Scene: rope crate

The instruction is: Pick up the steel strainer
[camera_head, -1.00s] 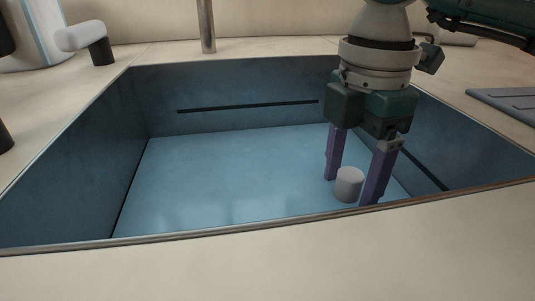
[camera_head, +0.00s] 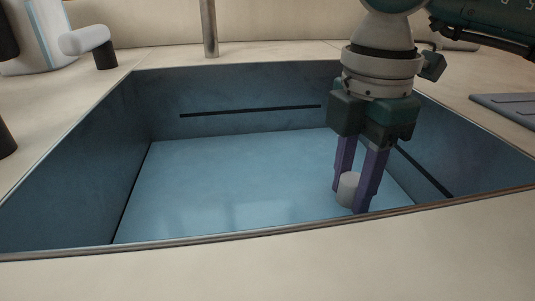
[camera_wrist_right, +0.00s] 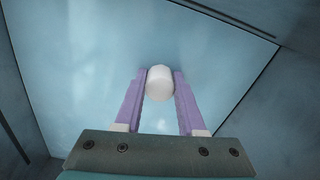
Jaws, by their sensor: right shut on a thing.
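My left gripper is not in view.
The blue sink (camera_head: 80,165) has steep walls and a thin metal front rim. A vertical metal post (camera_head: 208,28) stands behind it. A white and black fitting (camera_head: 88,42) is at the back left, and a grey ribbed mat (camera_head: 508,106) lies at the right. The sink's left and middle floor is clear.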

